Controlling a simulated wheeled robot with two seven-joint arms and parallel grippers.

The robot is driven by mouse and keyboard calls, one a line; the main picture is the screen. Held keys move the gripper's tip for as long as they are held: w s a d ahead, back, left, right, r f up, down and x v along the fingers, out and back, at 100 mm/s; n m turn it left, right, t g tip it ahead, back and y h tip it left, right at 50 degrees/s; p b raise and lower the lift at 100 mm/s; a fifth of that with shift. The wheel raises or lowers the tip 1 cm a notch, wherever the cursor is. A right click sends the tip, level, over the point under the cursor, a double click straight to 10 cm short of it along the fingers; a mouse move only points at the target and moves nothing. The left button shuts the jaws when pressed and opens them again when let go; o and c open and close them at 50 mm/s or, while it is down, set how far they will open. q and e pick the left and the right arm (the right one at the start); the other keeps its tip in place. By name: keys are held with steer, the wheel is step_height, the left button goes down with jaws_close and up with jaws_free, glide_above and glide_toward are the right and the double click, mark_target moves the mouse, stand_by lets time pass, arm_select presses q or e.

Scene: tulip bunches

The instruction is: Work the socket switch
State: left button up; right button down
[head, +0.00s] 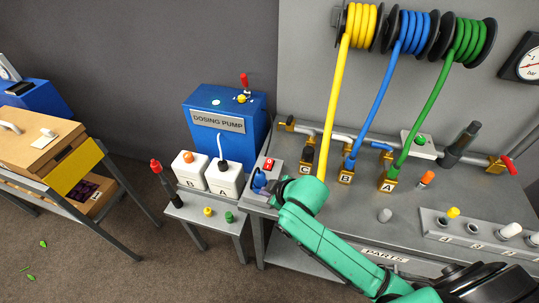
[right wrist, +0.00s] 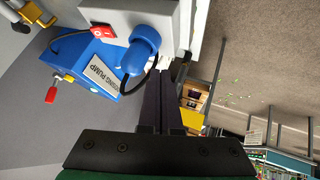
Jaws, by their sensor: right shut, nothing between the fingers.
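The socket is a white block at the left end of the grey bench. Its red switch (head: 268,164) sits on top, and it also shows in the right wrist view (right wrist: 102,32). A blue plug (head: 259,181) with a dark cable is in the socket beside the switch; it is large in the right wrist view (right wrist: 143,50). My right gripper (head: 272,188) is close to the plug, partly hidden by my green arm. Its dark fingers (right wrist: 171,72) are together and empty, their tips beside the plug and apart from the switch. My left gripper is not in view.
The blue dosing pump (head: 225,108) stands behind, with white canisters A (head: 224,178) and B (head: 189,170) in front. Yellow, blue and green hoses hang to the bench fittings. A grey rack (head: 485,236) lies at the right. Some bench top between is clear.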

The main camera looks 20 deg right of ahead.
steer(key=w+n, duration=0.2)
steer(key=w, duration=0.1)
steer(key=w+r+n+t, duration=0.1)
steer(key=w+n, duration=0.1)
steer(key=w, duration=0.1)
steer(key=w+n+y, duration=0.1)
steer(key=w+n, duration=0.1)
steer(key=w, duration=0.1)
steer(key=shift+w+a+r+t, duration=0.15)
steer(key=shift+r+t, duration=0.05)
steer(key=shift+t, duration=0.1)
steer(key=w+d+r+n+t, duration=0.1)
steer(key=w+d+r+n, duration=0.1)
steer(key=w+d, duration=0.3)
steer(key=b, duration=0.7)
glide_above(272, 164)
steer(key=s, duration=0.1)
steer(key=shift+n, duration=0.3)
steer(key=f, duration=0.4)
steer(key=a+f, duration=0.1)
steer(key=f, duration=0.1)
steer(key=shift+s+f, duration=0.1)
steer(key=shift+f, duration=0.2)
steer(key=shift+w+d+f+b, duration=0.2)
steer(key=shift+w+f+b, duration=0.05)
steer(key=shift+f, duration=0.2)
steer(key=shift+w+d+f+b, duration=0.15)
steer(key=shift+w+f+b, duration=0.05)
steer(key=shift+f, duration=0.25)
steer(key=shift+f, duration=0.15)
